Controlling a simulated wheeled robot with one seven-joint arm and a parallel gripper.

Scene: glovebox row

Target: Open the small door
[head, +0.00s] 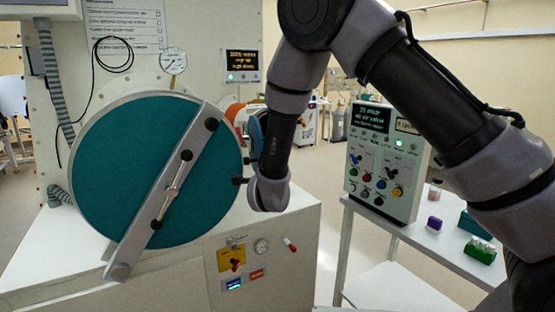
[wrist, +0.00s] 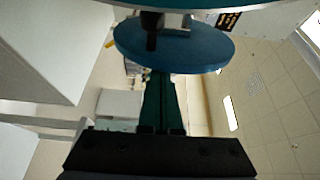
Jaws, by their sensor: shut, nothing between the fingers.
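A small round blue-teal door (head: 255,132) sits at the right side of the glovebox, mostly hidden behind my arm in the head view. In the wrist view a small teal disc (wrist: 195,55), which looks like this door, lies ahead of my gripper, with a dark knob or pin (wrist: 151,40) on it. My gripper (wrist: 161,76) is shut and empty, its fingers pointing toward the disc's lower edge. I cannot tell whether they touch it. In the head view the fingers are not clearly visible. I cannot tell whether the door is ajar.
A large round teal door (head: 105,165) with a diagonal grey bar (head: 172,185) fills the glovebox front at left. A control box (head: 385,160) stands on a white table (head: 415,240) at right, beside a purple block (head: 434,223) and a green rack (head: 480,254).

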